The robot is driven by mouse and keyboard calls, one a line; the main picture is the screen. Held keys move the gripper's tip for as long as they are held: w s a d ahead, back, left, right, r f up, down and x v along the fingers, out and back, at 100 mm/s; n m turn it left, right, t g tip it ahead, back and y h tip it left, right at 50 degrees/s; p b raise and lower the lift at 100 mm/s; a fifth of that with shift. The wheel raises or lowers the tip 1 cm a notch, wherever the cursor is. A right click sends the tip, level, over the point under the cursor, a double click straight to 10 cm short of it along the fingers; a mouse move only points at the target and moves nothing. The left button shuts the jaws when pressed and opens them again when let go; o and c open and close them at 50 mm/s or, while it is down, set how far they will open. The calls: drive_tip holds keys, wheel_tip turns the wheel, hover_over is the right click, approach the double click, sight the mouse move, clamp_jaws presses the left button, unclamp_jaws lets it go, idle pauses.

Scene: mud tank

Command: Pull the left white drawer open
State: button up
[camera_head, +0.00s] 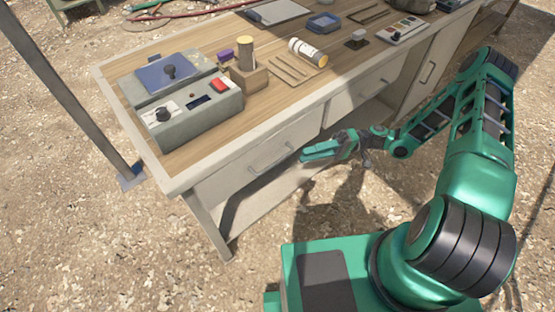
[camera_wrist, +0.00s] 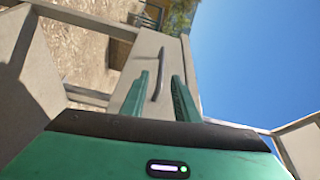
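The left white drawer (camera_head: 228,180) sits under the wooden tabletop and looks flush with the bench front. Its grey bar handle (camera_head: 270,162) runs along its front. My gripper (camera_head: 307,153) is just off the handle's right end in the head view. In the wrist view the two green fingers of my gripper (camera_wrist: 159,95) are apart. The dark handle (camera_wrist: 158,72) shows in the gap between them, with the pale drawer front (camera_wrist: 142,52) behind. I cannot tell whether a finger touches the handle. Part of the handle's right end is near or behind the fingers.
The right drawer (camera_head: 352,98) and a cabinet door (camera_head: 432,70) are farther along the bench. A bench leg (camera_head: 208,225) stands at the near corner. Open gravel lies in front.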

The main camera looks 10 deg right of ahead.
sight(278, 160)
drive_tip(key=x, duration=1.1)
drive_tip(key=shift+w, duration=0.2)
drive_tip(key=shift+c, duration=0.3)
clamp_jaws()
